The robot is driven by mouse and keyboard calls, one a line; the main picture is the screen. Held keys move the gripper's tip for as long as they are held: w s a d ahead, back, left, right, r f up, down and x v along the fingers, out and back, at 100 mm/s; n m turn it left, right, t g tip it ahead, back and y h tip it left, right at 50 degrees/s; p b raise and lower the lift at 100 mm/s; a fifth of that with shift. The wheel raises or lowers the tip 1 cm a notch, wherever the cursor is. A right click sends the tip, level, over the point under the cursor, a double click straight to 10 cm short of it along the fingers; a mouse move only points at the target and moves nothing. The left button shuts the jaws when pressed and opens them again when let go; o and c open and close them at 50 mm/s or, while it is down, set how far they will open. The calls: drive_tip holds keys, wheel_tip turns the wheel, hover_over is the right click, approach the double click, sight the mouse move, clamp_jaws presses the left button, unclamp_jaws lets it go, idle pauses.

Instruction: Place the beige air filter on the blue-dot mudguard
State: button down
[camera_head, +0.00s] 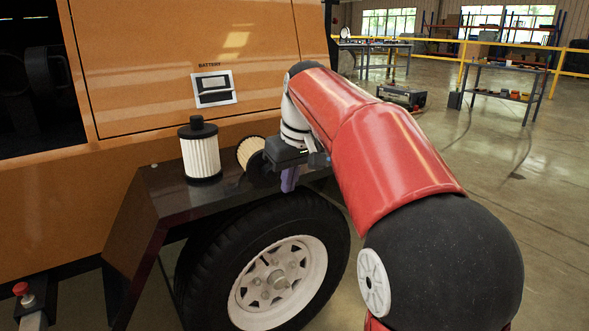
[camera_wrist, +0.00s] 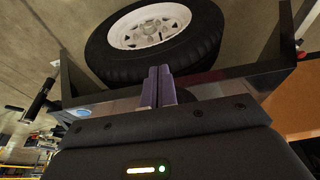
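The beige air filter (camera_head: 250,152) sits on the black mudguard (camera_head: 150,190) in the head view, tilted or on its side, with a dark round end towards my gripper. My gripper (camera_head: 289,180) is just right of it, over the mudguard's outer edge above the wheel. Its purple fingers (camera_wrist: 158,86) are together in the wrist view, with nothing visible between them. I cannot tell whether the gripper touches the filter. A small bluish patch (camera_wrist: 118,106) shows left of the fingers in the wrist view; I cannot tell if it is the blue dot.
A white pleated filter with a black cap (camera_head: 201,153) stands upright on the mudguard, left of the beige one. The orange body panel (camera_head: 150,60) rises behind. The wheel (camera_head: 280,275) is below. My red arm covers the mudguard's right part.

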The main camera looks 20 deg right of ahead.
sight(257, 155)
drive_tip(key=shift+w+a+r, duration=0.1)
drive_tip(key=shift+w+a, duration=0.2)
drive_tip(key=shift+w, duration=0.5)
drive_tip(key=shift+w+a, duration=0.25)
drive_tip(key=shift+w, duration=0.55)
drive_tip(key=w+a+p, duration=0.1)
drive_tip(key=w+p, duration=0.2)
drive_tip(key=w+a+p, duration=0.1)
drive_tip(key=w+p, duration=0.2)
drive_tip(key=w+a+p, duration=0.1)
drive_tip(key=w+p, duration=0.2)
drive_tip(key=w, duration=0.1)
drive_tip(key=shift+a+r+p, duration=0.15)
drive_tip(key=shift+r+p, duration=0.05)
drive_tip(key=shift+p, duration=0.2)
drive_tip(key=shift+w+a+f, duration=0.15)
drive_tip(key=shift+w+f, duration=0.05)
drive_tip(key=shift+w, duration=0.25)
drive_tip(key=shift+s, duration=0.1)
